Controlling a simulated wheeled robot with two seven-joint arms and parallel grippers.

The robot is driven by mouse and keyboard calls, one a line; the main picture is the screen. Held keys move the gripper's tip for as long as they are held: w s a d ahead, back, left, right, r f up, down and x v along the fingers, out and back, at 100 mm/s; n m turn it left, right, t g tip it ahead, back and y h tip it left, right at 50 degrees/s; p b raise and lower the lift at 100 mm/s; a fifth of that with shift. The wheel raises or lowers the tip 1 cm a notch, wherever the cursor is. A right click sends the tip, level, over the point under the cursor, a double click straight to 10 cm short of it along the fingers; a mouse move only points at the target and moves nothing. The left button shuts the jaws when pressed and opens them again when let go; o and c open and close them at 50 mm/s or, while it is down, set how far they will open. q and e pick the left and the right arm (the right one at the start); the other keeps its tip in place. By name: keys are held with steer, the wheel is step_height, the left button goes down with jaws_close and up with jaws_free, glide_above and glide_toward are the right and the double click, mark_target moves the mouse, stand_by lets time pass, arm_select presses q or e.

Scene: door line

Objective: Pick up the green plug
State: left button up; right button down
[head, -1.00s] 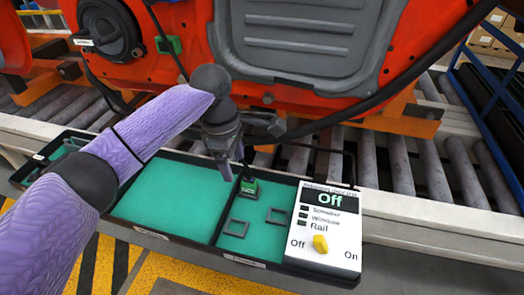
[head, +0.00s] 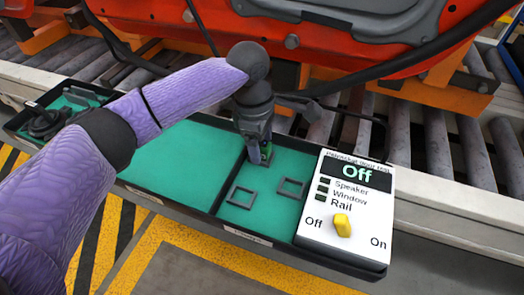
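The green plug (head: 266,150) is at the back of the right-hand teal section of the tray, close to the divider. My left gripper (head: 259,152) points down over it, with its fingers at the plug and hiding much of it. Only a little green shows, so I cannot tell whether the fingers are pressed on it. The plug appears to be still down at the tray. My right gripper is not in view.
A white panel (head: 345,215) reads "Off" and has a yellow knob (head: 342,225). A black plug-like part (head: 44,122) lies at far left. Rollers and an orange-red door assembly are behind.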

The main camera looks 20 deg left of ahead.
arm_select(q)
steer(key=c, duration=1)
jaws_close()
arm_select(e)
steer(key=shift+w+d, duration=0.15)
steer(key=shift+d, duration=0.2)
